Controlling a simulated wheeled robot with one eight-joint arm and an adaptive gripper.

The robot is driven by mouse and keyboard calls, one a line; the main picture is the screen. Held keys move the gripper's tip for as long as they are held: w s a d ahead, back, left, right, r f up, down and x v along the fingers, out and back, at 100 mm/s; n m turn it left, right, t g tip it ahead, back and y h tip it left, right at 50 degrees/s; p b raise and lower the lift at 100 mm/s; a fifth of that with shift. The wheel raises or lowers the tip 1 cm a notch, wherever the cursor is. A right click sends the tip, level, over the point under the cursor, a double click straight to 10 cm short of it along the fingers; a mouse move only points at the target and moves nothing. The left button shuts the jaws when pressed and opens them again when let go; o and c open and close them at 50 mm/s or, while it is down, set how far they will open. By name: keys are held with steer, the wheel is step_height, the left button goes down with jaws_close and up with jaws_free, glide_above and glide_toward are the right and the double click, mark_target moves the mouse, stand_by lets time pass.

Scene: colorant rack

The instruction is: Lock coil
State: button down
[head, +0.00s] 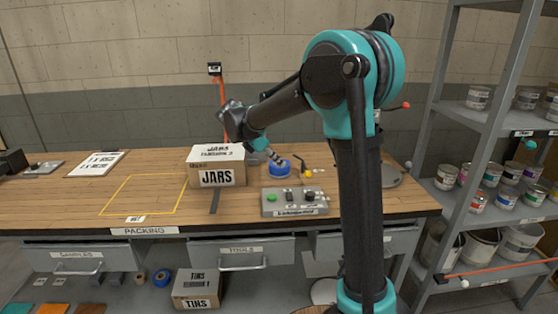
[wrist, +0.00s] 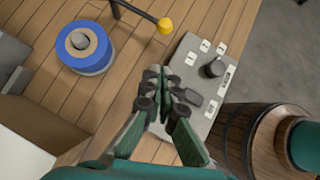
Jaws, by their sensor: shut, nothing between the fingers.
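A blue coil (head: 279,167) with a pale centre lies on the bench; in the wrist view, the blue coil (wrist: 84,47) is at the upper left. A dark bent lever with a yellow ball end (head: 308,173) is beside it; the ball (wrist: 165,25) also shows in the wrist view. My gripper (wrist: 163,78) is shut and empty, seen over the edge of a grey control box, apart from the coil.
The grey control box (head: 295,209) has a green button and dark switches; a black knob (wrist: 212,68) shows in the wrist view. A JARS carton (head: 217,174) stands left of the coil. A yellow-outlined area (head: 145,194) is clear. A paint shelf (head: 480,119) stands at right.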

mark_target(305, 175)
steer(key=x, duration=0.7)
steer(key=shift+a, duration=0.1)
steer(key=shift+w+d+f, duration=0.1)
steer(key=shift+w+d, duration=0.1)
steer(key=shift+d, duration=0.4)
steer(key=shift+w+d, duration=0.15)
steer(key=shift+d, duration=0.4)
steer(key=shift+w+d+f, duration=0.15)
steer(key=shift+w+d, duration=0.05)
steer(key=shift+d, duration=0.35)
steer(key=shift+s+d+n, duration=0.15)
steer(key=shift+d+n, duration=0.25)
steer(key=shift+d, duration=0.05)
